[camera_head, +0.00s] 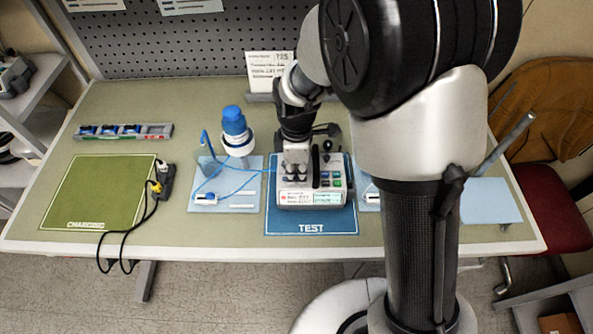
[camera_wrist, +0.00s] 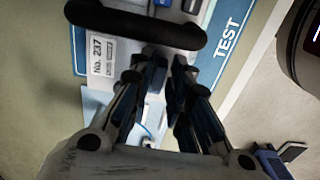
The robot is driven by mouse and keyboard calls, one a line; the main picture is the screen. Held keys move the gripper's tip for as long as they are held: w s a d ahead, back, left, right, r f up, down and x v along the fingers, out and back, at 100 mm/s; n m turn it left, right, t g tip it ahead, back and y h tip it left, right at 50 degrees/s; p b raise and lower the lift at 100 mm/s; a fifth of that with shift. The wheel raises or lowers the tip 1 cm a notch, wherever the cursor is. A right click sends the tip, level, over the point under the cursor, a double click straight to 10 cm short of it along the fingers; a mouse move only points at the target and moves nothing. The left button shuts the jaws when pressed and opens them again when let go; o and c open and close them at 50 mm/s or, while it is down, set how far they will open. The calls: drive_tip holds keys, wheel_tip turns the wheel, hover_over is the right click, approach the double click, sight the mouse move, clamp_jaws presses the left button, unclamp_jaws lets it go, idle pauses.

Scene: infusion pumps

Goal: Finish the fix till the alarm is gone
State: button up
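An infusion pump (camera_head: 312,197) stands on the blue TEST mat (camera_head: 310,227). A red spot and a lit screen show on its front, but the screen text is too small to read. In the wrist view its black handle (camera_wrist: 135,28) crosses the top, with the label "No. 237" (camera_wrist: 102,57) below. My gripper (camera_head: 297,172) is above the pump's left part, pointing down. In the wrist view my gripper (camera_wrist: 166,65) has a narrow gap between its fingers and nothing visibly held. The fingertips are close to the handle; contact cannot be told.
A blue-capped bottle (camera_head: 236,135) and blue tubing (camera_head: 232,185) are left of the pump. A tray with blue items (camera_head: 123,131) is at the back left. A cable with a yellow part (camera_head: 156,187) lies beside the green CHARGING mat (camera_head: 85,195). A printed card (camera_head: 268,70) stands behind.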

drive_tip(key=shift+c, duration=0.3)
clamp_jaws()
drive_tip(key=shift+m, duration=0.4)
drive_tip(key=m+p, duration=0.1)
drive_tip(key=m, duration=0.2)
drive_tip(key=shift+r, duration=0.1)
drive_tip(key=m+p, duration=0.1)
drive_tip(key=m, duration=0.3)
drive_tip(key=m+p, duration=0.1)
drive_tip(key=m, duration=0.4)
drive_tip(key=shift+a+m, duration=0.1)
drive_tip(key=shift+m, duration=2.5)
